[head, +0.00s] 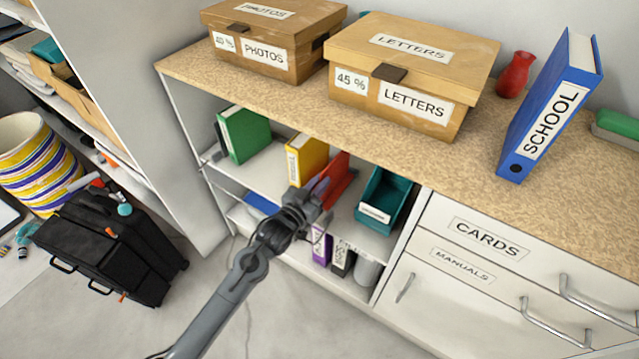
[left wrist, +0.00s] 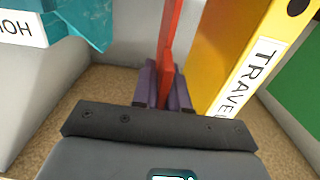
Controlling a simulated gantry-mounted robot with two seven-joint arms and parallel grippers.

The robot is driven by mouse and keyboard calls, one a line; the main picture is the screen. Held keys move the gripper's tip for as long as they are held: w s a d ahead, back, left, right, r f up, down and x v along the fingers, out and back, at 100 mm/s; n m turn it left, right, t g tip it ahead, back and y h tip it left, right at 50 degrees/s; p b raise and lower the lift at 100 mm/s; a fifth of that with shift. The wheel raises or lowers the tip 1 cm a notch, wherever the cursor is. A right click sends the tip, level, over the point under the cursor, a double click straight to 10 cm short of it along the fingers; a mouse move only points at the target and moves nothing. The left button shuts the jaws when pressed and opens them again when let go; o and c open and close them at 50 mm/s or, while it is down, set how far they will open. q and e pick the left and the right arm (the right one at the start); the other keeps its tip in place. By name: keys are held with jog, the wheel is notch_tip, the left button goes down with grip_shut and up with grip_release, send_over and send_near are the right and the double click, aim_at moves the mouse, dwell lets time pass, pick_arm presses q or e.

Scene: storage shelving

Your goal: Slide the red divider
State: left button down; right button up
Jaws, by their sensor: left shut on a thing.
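The red divider (head: 338,176) stands upright on the upper inner shelf, between a yellow TRAVEL binder (head: 307,159) and a teal bin (head: 383,198). My left gripper (head: 318,193) reaches in from the front and is shut on the divider's near edge. In the left wrist view the purple-grey fingers (left wrist: 162,88) lie on both sides of the thin red divider (left wrist: 169,45). The yellow binder (left wrist: 236,50) is close on the right there, and the teal bin (left wrist: 85,22) is at the upper left. The divider's lower part is hidden by the fingers. My right gripper is not in view.
A green binder (head: 244,134) stands farther left on the same shelf. Purple and black binders (head: 321,245) stand on the shelf below. The LETTERS box (head: 410,75) and the blue SCHOOL binder (head: 552,105) are on the countertop above. Drawers (head: 470,262) are at the right.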

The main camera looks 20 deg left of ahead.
pick_arm(q)
jog(key=shift+a, duration=0.1)
jog(key=a, duration=0.2)
jog(key=w+a+p, duration=0.1)
jog(key=a, duration=0.1)
jog(key=shift+a, duration=0.1)
jog(key=c, duration=1.2)
grip_release()
jog(key=shift+c, duration=0.2)
